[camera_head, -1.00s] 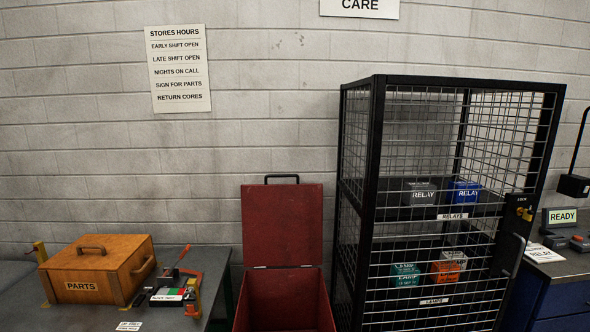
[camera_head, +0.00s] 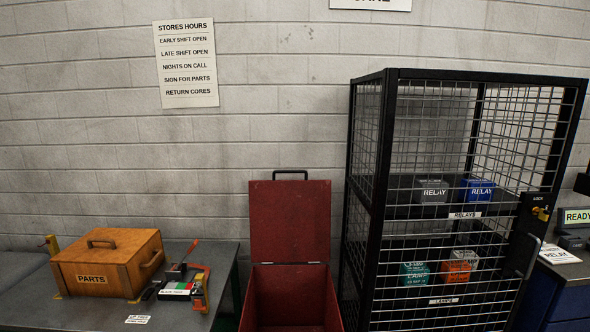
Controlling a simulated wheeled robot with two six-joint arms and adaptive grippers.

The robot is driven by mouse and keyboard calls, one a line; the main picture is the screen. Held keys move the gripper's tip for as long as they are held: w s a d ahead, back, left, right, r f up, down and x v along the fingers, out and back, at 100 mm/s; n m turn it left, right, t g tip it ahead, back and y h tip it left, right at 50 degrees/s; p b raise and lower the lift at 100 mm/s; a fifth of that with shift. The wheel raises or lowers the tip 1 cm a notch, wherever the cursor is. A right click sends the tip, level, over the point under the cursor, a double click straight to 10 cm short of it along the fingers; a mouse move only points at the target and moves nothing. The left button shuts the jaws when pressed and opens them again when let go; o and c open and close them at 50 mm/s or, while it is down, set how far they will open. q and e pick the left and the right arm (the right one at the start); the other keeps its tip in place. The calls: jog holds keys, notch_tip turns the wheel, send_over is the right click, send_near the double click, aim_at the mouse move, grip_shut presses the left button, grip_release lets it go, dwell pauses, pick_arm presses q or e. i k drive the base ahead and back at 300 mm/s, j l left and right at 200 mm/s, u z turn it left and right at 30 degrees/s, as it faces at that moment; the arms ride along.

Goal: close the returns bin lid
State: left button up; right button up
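The returns bin is a red open box (camera_head: 333,301) on the floor in the lower middle of the head view, between the left bench and the wire cage. Its red lid (camera_head: 290,222) stands upright at the back, hinged to the rear edge, with a black handle (camera_head: 290,172) on top. The bin's inside looks empty as far as it shows; its lower front is cut off by the picture's bottom edge. Neither of my grippers is in view.
A black wire cage (camera_head: 386,147) with relay and lamp boxes stands close to the bin's right. A grey bench (camera_head: 217,262) at left holds a wooden parts box (camera_head: 108,262) and small tools (camera_head: 189,279). A blue cabinet (camera_head: 562,303) is at far right.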

aim_at(290, 220)
jog(key=i+l+u, duration=0.2)
jog(key=i, duration=0.9)
jog(key=j, duration=0.05)
